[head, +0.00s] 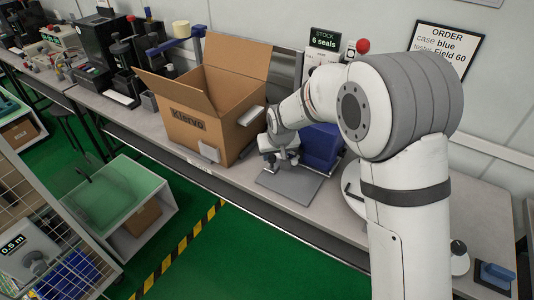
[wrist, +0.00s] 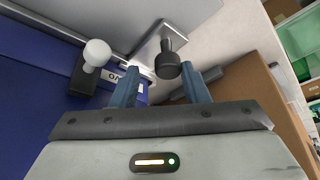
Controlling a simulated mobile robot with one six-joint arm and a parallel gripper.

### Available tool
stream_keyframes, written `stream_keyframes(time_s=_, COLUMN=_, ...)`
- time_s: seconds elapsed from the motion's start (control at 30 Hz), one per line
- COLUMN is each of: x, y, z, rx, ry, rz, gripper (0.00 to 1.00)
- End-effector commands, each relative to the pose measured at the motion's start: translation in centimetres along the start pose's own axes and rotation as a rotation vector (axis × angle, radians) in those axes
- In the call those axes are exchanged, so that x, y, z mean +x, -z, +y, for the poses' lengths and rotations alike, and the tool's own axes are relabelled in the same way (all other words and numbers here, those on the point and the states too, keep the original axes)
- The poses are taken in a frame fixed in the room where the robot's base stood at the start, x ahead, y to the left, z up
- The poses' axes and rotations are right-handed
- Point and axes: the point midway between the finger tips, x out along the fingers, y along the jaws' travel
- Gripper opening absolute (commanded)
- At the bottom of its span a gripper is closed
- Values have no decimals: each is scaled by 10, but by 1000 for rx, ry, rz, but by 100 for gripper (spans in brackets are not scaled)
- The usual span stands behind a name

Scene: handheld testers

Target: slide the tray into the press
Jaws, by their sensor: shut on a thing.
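The flat grey tray (head: 290,187) lies on the bench in front of the blue press (head: 321,146), mostly hidden behind my arm. My gripper (head: 283,157) is low over the tray's back part. In the wrist view, my gripper's blue-grey fingers (wrist: 160,82) stand either side of a black knob (wrist: 168,62) on a pale metal bracket, and the gripper is shut on it. The press's blue body (wrist: 35,85) fills the left of that view. A white ball knob (wrist: 97,52) on a black stem stands left of the fingers. How far the tray reaches into the press is hidden.
An open cardboard box (head: 208,115) stands close left of my gripper. A stock sign (head: 325,40) and an order sign (head: 447,48) are on the wall behind. A small blue device (head: 495,275) lies at the bench's right end. The bench's front edge is just before the tray.

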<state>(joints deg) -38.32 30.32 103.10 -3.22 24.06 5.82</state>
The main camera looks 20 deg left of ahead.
Motion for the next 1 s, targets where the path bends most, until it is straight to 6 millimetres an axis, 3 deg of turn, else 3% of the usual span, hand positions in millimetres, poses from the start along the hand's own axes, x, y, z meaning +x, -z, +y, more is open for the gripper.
stream_keyframes(time_s=0.13, x=0, y=1, z=-2, rx=-3, ry=1, rz=3, gripper=46)
stream_keyframes(time_s=0.43, x=-5, y=0, z=-7, rx=-9, ry=5, rz=1, gripper=46)
stream_keyframes(time_s=0.8, x=-62, y=2, z=-5, rx=-7, ry=4, rz=3, gripper=46)
stream_keyframes(time_s=1.0, x=-77, y=1, z=-4, rx=-7, ry=4, rz=1, gripper=46)
